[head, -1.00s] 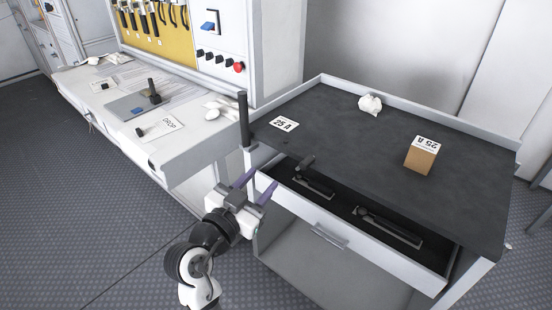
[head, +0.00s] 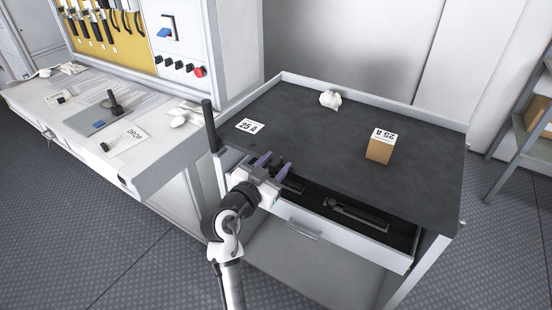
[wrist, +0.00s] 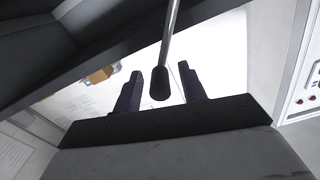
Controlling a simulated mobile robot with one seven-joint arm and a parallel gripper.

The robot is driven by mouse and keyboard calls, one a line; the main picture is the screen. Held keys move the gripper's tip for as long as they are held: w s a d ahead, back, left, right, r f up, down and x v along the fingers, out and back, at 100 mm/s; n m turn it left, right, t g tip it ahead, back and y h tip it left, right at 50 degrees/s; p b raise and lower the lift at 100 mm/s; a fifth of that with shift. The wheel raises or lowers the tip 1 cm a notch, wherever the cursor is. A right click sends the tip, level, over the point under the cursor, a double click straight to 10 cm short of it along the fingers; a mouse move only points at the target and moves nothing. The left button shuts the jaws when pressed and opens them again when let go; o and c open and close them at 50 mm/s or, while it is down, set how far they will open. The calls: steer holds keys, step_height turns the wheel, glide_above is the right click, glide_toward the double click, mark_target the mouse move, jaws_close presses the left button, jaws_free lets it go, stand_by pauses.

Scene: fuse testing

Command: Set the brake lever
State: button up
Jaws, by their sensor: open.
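An upright dark handle (head: 209,126) stands at the near-left corner of the cart in the head view; I take it as the brake lever. In the wrist view a thin metal rod with a black grip (wrist: 160,84) shows between my fingers, apart from both. I cannot tell whether it is that same handle. My gripper (head: 271,162) is open, over the left end of the open drawer and right of the upright handle. It also shows in the wrist view (wrist: 161,88). The handle's lower end is partly hidden by the cart.
The cart's dark top (head: 320,125) carries a brown box (head: 379,150), a 25 A card (head: 249,126) and a crumpled white piece (head: 330,99). A dark tool (head: 352,212) lies in the open drawer (head: 340,234). A workbench (head: 150,165) stands left, a shelf (head: 520,150) right.

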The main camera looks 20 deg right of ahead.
steer(key=shift+w+d, duration=0.3)
steer(key=shift+d, duration=0.05)
jaws_close()
steer(key=shift+a+r, duration=0.1)
stand_by(0.3)
steer(key=shift+w+a+n+p, duration=0.65)
steer(key=shift+w+a+n, duration=0.4)
steer(key=shift+n, duration=1.3)
steer(key=shift+w+a+n+p, duration=0.7)
steer(key=shift+w+n, duration=0.6)
steer(key=shift+n, duration=1)
steer(key=shift+w+a+n+p, duration=0.55)
steer(key=shift+w+a+n, duration=0.55)
steer(key=shift+n, duration=1.25)
steer(key=shift+w+d, duration=0.1)
